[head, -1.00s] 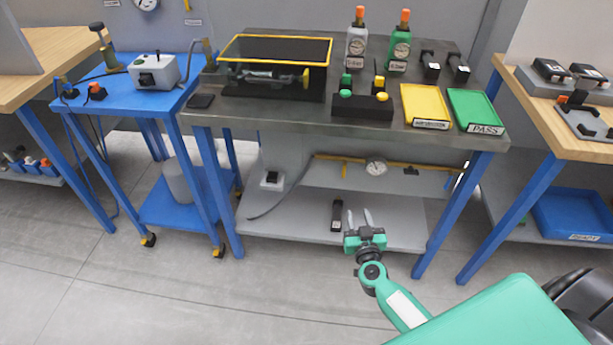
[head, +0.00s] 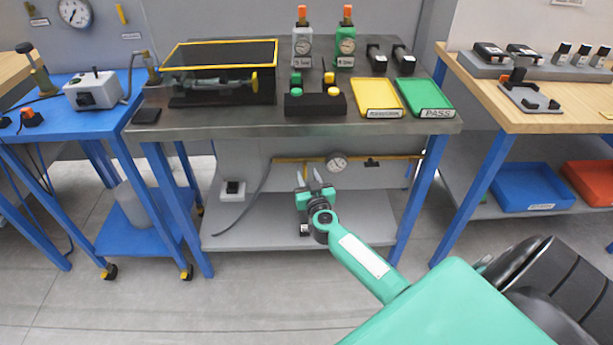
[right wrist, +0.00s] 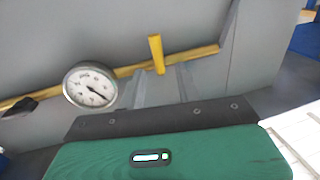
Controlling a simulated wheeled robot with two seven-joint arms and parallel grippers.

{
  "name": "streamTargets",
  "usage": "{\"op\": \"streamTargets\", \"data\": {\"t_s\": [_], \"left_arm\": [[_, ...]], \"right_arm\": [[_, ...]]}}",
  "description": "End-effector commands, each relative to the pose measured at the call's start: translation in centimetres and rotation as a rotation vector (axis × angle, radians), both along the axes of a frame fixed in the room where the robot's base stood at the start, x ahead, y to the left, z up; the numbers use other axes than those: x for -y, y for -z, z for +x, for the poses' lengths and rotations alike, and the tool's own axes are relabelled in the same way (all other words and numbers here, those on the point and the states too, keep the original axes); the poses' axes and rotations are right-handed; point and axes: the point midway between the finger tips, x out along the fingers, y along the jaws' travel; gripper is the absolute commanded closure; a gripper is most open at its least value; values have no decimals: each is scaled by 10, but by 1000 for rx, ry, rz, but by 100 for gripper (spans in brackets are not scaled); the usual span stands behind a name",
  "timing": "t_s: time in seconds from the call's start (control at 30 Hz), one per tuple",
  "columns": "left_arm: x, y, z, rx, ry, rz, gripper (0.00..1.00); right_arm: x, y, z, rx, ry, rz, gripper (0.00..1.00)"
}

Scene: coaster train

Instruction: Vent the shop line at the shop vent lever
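A yellow pipe (head: 400,158) runs under the middle bench, with a round dial gauge (head: 337,162) and a dark fitting (head: 373,162) on it. A yellow lever (right wrist: 156,50) crosses the pipe in the right wrist view, beside the gauge (right wrist: 90,85); I read no label on it. My right gripper (head: 307,172) is open and empty, in front of the pipe left of the gauge; it hides that part in the head view. In the right wrist view its two grey fingers (right wrist: 162,72) stand apart, with the lever near and between their tips. My left gripper is out of view.
The bench top (head: 220,118) overhangs the pipe. The lower shelf (head: 270,235) lies beneath it, with a small switch box (head: 232,189) and a cable. Blue legs (head: 418,200) flank the space. A blue cart (head: 75,120) stands left, a wooden bench (head: 560,118) right.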

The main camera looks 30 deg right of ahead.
Motion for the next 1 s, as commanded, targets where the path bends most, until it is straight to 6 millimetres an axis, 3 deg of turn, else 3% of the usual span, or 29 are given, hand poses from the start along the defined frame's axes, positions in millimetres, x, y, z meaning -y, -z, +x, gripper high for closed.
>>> {"op": "streamTargets", "data": {"t_s": [0.2,0.5,0.53,0.7,1.0], "left_arm": [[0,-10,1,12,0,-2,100],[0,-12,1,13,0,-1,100],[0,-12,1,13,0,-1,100],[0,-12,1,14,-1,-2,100],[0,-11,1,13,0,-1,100]], "right_arm": [[6,1,16,0,1,-1,66],[7,0,18,-1,0,-1,66],[7,0,18,-1,0,-1,68],[7,0,18,-1,0,0,100],[6,1,18,8,-1,16,100]]}}
